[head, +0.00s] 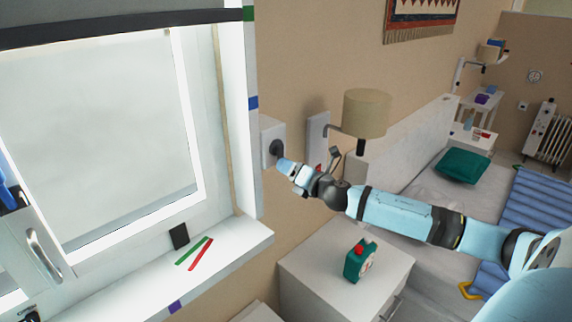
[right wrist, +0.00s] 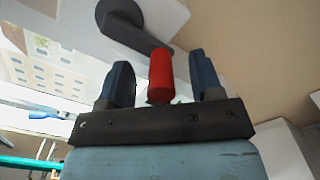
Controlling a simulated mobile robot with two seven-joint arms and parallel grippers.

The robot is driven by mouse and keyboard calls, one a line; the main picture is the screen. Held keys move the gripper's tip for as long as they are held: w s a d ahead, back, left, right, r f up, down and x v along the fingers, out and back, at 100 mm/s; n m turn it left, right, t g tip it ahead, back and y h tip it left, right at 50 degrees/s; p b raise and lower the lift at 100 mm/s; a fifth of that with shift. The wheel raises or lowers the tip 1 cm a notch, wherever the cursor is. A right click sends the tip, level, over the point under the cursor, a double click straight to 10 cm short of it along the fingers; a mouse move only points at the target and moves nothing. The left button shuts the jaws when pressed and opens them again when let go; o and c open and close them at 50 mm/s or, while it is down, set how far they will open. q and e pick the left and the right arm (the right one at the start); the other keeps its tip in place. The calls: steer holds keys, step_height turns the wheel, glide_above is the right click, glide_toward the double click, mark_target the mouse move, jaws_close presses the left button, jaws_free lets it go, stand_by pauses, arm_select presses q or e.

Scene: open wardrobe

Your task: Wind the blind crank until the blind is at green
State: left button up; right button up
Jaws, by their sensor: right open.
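The blind (head: 110,12) hangs at the top of the window in the head view, and its dark lower edge ends beside the green mark (head: 249,13) on the frame. The crank's white box (head: 270,133) is on the wall right of the window. Its dark crank arm (right wrist: 135,30) and red handle (right wrist: 161,76) show in the right wrist view. My right gripper (head: 281,161) is at the crank; its fingers (right wrist: 160,82) are open on either side of the red handle, with gaps showing. In the head view my gripper hides the handle. My left gripper is not clearly in view.
A blue mark (head: 252,102) and a purple mark (head: 175,307) are lower down. Green and red sticks (head: 200,255) lie on the sill (head: 120,290). A lamp (head: 366,112) is right of the crank, above a nightstand (head: 310,270) with a green clock (head: 358,262).

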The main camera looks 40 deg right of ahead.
steer(key=shift+s, duration=0.1)
steer(key=shift+s+f, duration=0.1)
steer(key=shift+s, duration=0.15)
steer(key=s, duration=0.7)
steer(key=shift+s+d+b, duration=0.2)
steer(key=shift+d+b, duration=0.15)
steer(key=shift+b, duration=0.05)
